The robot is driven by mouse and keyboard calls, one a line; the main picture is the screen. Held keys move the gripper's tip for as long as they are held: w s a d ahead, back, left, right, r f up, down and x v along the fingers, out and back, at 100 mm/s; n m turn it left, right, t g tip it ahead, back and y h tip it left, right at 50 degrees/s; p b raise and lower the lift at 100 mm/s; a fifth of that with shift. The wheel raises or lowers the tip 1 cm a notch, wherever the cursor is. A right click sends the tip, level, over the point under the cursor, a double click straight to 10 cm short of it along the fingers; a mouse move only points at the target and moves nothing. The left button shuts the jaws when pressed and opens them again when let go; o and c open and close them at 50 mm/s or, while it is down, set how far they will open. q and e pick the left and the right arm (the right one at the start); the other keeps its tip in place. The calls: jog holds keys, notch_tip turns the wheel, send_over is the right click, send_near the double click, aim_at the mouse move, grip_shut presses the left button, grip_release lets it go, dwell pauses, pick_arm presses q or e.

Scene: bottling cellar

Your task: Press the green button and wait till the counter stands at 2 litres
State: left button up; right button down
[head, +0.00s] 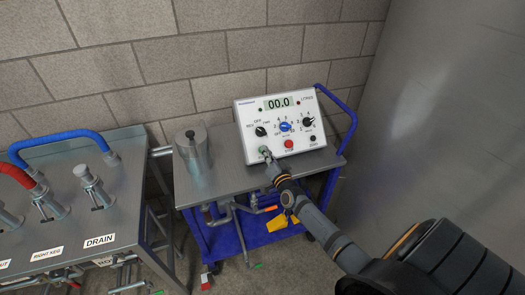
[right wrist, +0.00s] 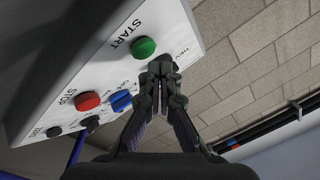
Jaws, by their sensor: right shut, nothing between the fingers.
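A white control box (head: 277,122) stands tilted back on a steel-topped cart. Its counter (head: 278,103) reads 00.0, with LITRES marked beside it. The green button (head: 263,149) is at its lower left; in the right wrist view it shows whole (right wrist: 143,47), under the word START. My right gripper (head: 270,163) is shut and empty, right in front of the green button. In the right wrist view its fingertips (right wrist: 162,66) are just beside the button; I cannot tell whether they touch the panel. The red STOP button (head: 289,144) is to the right. My left gripper is out of view.
A steel cylinder (head: 192,150) stands on the cart (head: 211,186) left of the box. Further left is a steel bench (head: 122,204) with blue and red hoses and a DRAIN label. Knobs (head: 285,127) sit above the buttons. A grey wall closes the right side.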

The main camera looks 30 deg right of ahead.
dwell(0.5)
jog(key=shift+w+f+b, duration=0.25)
jog(key=shift+w+b, duration=0.1)
jog(key=shift+w+d+f+b, duration=0.15)
jog(key=shift+w+f+b, duration=0.25)
jog(key=shift+b, duration=0.15)
dwell(0.6)
jog(key=shift+s+r, duration=0.1)
jog(key=shift+s+r+p, duration=0.4)
jog(key=shift+r+p, duration=0.05)
jog(key=shift+p, duration=0.45)
jog(key=shift+s+a+r, duration=0.1)
jog(key=shift+s+a, duration=0.1)
jog(key=shift+s, duration=0.05)
